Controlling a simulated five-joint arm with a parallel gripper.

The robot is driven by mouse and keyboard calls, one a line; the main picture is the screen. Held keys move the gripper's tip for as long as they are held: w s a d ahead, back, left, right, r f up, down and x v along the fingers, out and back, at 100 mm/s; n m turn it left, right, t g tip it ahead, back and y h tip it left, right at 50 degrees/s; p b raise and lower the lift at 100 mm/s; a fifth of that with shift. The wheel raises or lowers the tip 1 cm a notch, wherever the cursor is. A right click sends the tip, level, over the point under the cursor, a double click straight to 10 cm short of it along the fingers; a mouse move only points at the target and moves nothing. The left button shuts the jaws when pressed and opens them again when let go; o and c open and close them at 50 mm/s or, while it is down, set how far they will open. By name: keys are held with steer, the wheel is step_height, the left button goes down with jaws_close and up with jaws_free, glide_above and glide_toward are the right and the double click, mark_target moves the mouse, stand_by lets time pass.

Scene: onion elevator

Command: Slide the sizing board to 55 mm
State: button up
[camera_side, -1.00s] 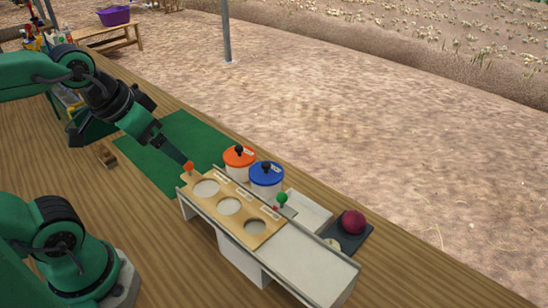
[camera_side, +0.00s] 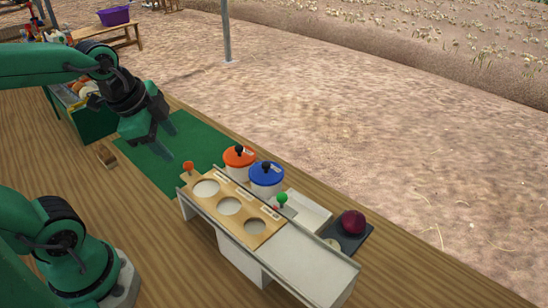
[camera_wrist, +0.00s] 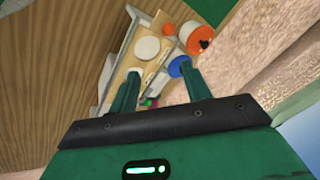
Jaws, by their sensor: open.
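The sizing board (camera_side: 243,221) is a light wooden strip with three round holes and small labels. It lies on a pale raised stand, with bare pale surface (camera_side: 305,262) to its right. An orange knob (camera_side: 188,167) stands at its left end. My gripper (camera_side: 168,143) is open and empty, up and left of the knob, over the green mat and apart from the board. In the wrist view the board (camera_wrist: 151,32) shows beyond my open fingers (camera_wrist: 158,88), and part of it is hidden behind the left finger.
An orange-lidded pot (camera_side: 239,157) and a blue-lidded pot (camera_side: 267,175) stand close behind the board. A green knob (camera_side: 282,198), a white tray (camera_side: 308,212) and a red onion (camera_side: 352,222) on a dark plate are further right.

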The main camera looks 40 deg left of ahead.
steer(key=w+a+f+m, duration=0.1)
steer(key=m, duration=0.4)
steer(key=w+a+f+m+g, duration=0.1)
steer(key=m, duration=0.4)
steer(key=w+a+f+m, duration=0.1)
steer(key=m, duration=0.4)
steer(key=shift+w+a+f+m+g, duration=0.1)
steer(key=shift+a+f+m+g, duration=0.15)
steer(key=shift+m+g, duration=0.05)
steer(key=shift+f, duration=0.1)
steer(key=shift+x, duration=3.8)
jaws_close()
